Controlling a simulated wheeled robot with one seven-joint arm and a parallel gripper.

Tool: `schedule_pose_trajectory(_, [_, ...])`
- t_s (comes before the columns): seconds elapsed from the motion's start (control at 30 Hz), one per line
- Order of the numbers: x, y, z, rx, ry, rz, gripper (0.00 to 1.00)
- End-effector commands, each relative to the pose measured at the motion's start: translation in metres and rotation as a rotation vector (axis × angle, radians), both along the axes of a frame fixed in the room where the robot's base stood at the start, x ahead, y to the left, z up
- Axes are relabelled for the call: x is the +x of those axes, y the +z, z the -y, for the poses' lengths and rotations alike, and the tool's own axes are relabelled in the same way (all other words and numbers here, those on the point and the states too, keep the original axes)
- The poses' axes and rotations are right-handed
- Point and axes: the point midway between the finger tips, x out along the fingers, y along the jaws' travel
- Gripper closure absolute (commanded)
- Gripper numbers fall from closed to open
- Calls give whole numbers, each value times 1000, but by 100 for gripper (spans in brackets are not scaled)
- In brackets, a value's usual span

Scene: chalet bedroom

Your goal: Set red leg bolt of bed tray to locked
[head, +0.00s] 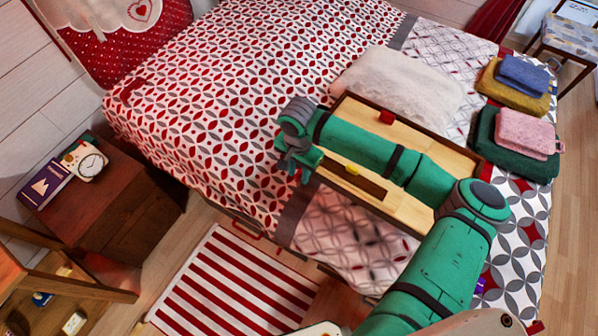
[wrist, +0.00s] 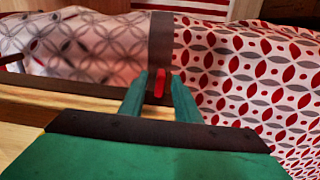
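The wooden bed tray (head: 405,211) lies on the bed, with a light top and dark rim. My green arm crosses above it and covers much of it. My gripper (head: 298,175) is at the tray's left end in the head view. In the wrist view my gripper (wrist: 160,77) is open, with one green finger on each side of the small upright red leg bolt (wrist: 160,84). Slim gaps show beside the bolt; it does not look clamped. The bolt is at the tray's dark edge; its lock state cannot be told.
A red block (head: 387,117) and a yellow piece (head: 353,170) are on the tray. A white pillow (head: 398,87) lies behind it. Folded towels (head: 512,150) lie to its right. Open patterned bedspread (head: 215,95) extends left. A nightstand (head: 110,205) stands at far left.

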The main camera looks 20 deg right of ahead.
Motion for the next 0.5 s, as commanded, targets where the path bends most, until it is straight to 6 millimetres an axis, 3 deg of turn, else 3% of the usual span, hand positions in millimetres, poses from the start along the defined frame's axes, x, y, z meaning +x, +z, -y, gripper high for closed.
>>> schedule_pose_trajectory(0.17, [0, 14, 0, 1, 0, 2, 70])
schedule_pose_trajectory(0.5, [0, 76, 0, 0, -1, 2, 70])
